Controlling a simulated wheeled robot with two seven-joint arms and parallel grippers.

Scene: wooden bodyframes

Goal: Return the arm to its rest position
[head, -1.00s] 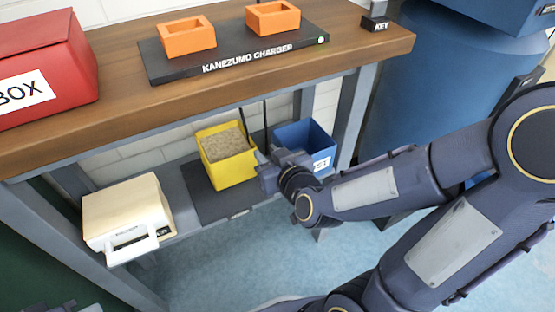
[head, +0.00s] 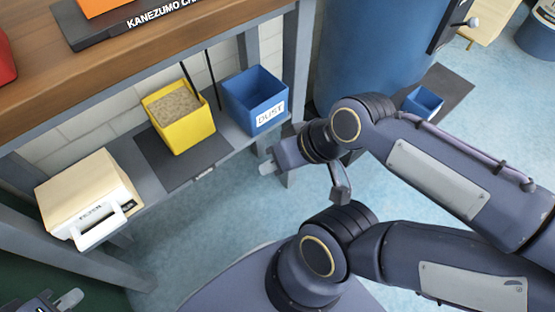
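My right arm reaches in from the right and is bent back at the elbow. My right gripper (head: 268,160) is above the blue floor, in front of the shelf and to the right of the yellow bin. It looks empty, but its finger gap is not clear from this angle. My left gripper (head: 58,299) is only partly in view at the bottom left corner, cut off by the frame edge. I see nothing in it, and its opening is not clear.
A yellow bin (head: 187,133) of grainy material stands on a dark scale plate on the lower shelf. A blue DUST bin (head: 252,90) stands to its right, a cream case (head: 85,190) to its left. The wooden workbench (head: 120,62) overhangs them. Open floor (head: 235,215) lies in front.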

